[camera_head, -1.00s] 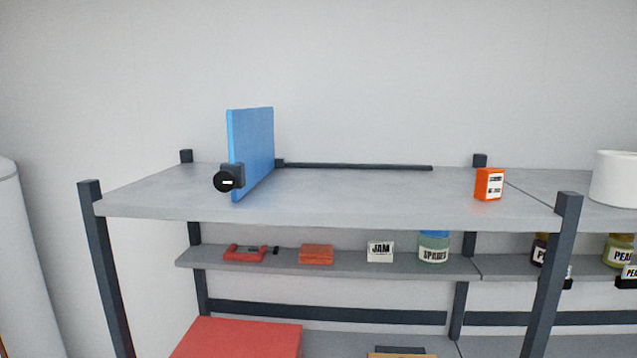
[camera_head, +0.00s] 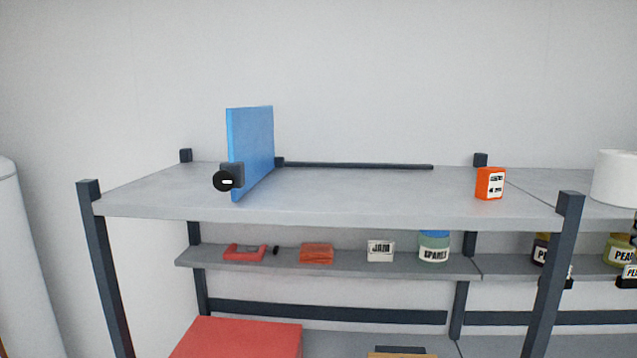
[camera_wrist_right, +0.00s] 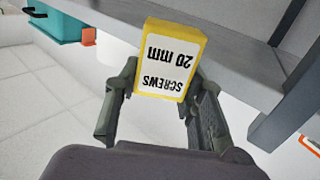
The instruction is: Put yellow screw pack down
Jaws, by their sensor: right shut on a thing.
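The yellow screw pack (camera_wrist_right: 172,58) is a small yellow box with a white label reading "SCREWS 20 mm", upside down in the right wrist view. My right gripper (camera_wrist_right: 161,72) is shut on it, with one finger on each side. The pack is held in the air, close to a grey shelf edge (camera_wrist_right: 235,62) at the upper right of that view. I cannot clearly make out the pack in the head view. My left gripper is not in view.
The grey rack's top shelf (camera_head: 370,202) holds a blue upright panel (camera_head: 251,150), an orange box (camera_head: 490,184) and a white cylinder (camera_head: 615,178). The lower shelf (camera_head: 340,262) holds jars and small packs. The top shelf's middle is clear.

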